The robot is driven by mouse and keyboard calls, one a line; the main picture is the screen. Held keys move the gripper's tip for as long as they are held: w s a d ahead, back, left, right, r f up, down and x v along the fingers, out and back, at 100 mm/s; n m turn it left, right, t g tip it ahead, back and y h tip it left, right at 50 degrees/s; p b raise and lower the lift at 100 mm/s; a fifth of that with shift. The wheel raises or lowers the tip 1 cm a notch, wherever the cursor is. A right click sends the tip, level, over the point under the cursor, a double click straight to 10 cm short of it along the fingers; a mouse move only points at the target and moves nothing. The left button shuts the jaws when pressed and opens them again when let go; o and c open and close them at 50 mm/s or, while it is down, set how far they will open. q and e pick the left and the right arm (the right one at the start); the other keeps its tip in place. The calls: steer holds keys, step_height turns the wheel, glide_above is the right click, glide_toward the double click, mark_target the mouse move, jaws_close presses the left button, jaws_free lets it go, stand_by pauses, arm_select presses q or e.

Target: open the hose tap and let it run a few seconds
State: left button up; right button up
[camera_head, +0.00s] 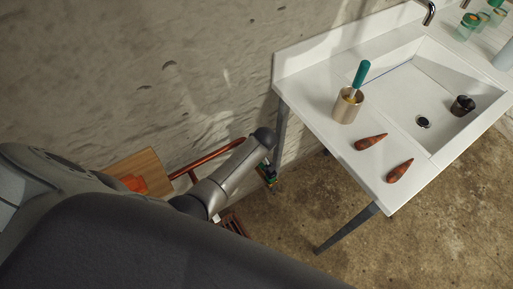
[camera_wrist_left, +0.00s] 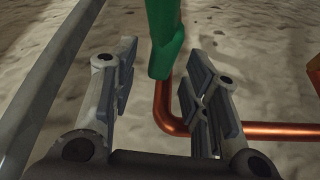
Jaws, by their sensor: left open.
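The gripper is open, with a gap visible on both sides of the lever; no contact shows. A copper pipe (camera_wrist_left: 270,131) bends below the lever and runs right. In the head view the pipe (camera_head: 215,157) runs along the wall behind my left arm. A small green part (camera_head: 267,167) shows beside the arm's end; my gripper cannot be made out there. The tap's spout and any water are hidden. My right gripper is out of view.
A wooden board (camera_head: 150,168) lies left.

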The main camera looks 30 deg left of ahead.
arm_select(q)
steer(key=v, duration=1)
steer(key=shift+s+r, duration=0.15)
steer(key=shift+r, duration=0.2)
steer(key=shift+d, duration=0.2)
